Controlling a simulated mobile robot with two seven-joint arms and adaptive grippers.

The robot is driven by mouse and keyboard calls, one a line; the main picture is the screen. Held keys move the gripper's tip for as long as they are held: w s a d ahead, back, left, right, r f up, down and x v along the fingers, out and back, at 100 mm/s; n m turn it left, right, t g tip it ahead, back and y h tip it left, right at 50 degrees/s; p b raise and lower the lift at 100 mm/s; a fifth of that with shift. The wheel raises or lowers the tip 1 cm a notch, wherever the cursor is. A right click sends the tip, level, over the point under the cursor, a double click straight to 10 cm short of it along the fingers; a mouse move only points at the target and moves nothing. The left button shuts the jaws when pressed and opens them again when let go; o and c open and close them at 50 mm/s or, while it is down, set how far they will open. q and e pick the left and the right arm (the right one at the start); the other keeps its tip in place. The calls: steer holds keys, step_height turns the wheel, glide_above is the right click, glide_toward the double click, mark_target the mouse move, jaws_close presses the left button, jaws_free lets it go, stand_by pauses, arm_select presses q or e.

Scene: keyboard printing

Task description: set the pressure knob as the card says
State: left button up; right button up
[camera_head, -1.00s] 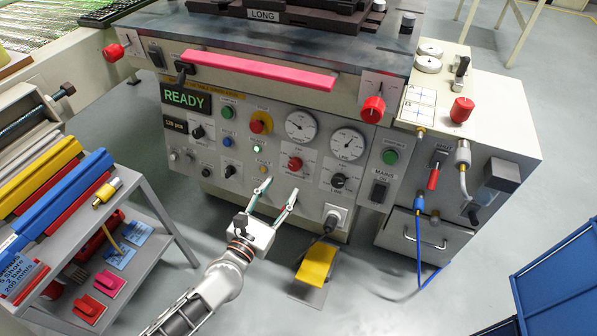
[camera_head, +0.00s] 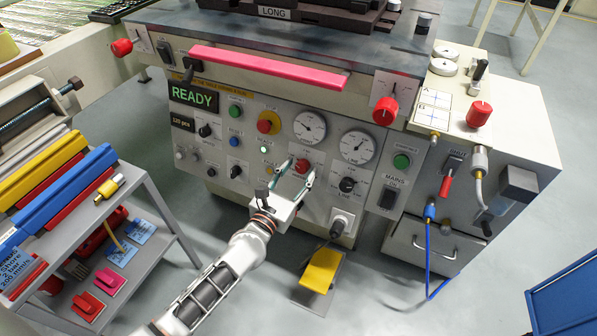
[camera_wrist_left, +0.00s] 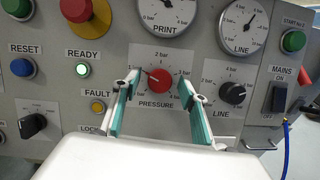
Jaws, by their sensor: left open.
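The red pressure knob (camera_wrist_left: 157,80) sits on the grey panel under the "2 bar" mark; it also shows in the head view (camera_head: 302,165). Its pointer line seems to slant to the upper left, near the 1 mark. My left gripper (camera_head: 294,173) is open in front of the panel. In the left wrist view its two teal-padded fingers stand left and right of the knob with gaps on both sides; how far the tips are from the panel is hard to tell. The blue card (camera_head: 14,266) at the far left reads "Shore, 2 bar, 200 mm/s". My right gripper is not in view.
The black line knob (camera_wrist_left: 232,93) is right of the pressure knob. The print gauge (camera_head: 310,126) and line gauge (camera_head: 358,146) are above. A yellow foot pedal (camera_head: 320,270) and a grey shelf cart (camera_head: 150,190) stand below and left.

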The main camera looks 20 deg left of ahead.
arm_select(q)
steer(key=shift+c, duration=0.4)
steer(key=c, duration=1)
